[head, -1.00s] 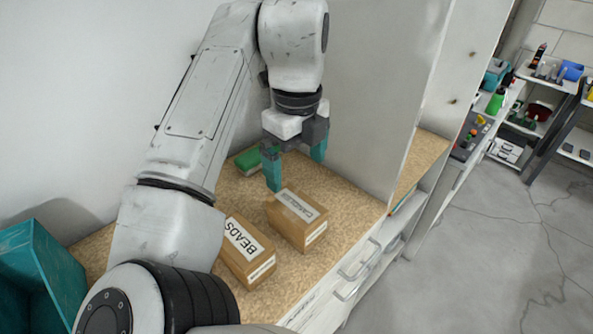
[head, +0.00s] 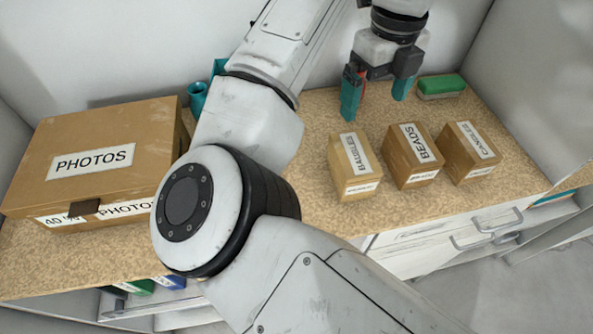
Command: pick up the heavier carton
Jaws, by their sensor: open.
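Three small brown cartons stand in a row on the speckled tan worktop (head: 320,218). From left to right they are the carton labelled BAUBLES (head: 342,170), the carton labelled BEADS (head: 403,168) and the carton labelled CANDLES (head: 464,166). Each has a smaller front label whose text is too small to read. My gripper (head: 377,100), with teal fingers, is open and empty. It is above the back of the worktop, behind the BAUBLES and BEADS cartons and apart from them.
A large brown PHOTOS box (head: 60,190) stands on the left of the worktop. A teal container (head: 197,97) is behind my arm. A green-topped block (head: 441,85) lies at the back right. White drawers with handles (head: 470,238) are below the front edge. A grey side wall bounds the right.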

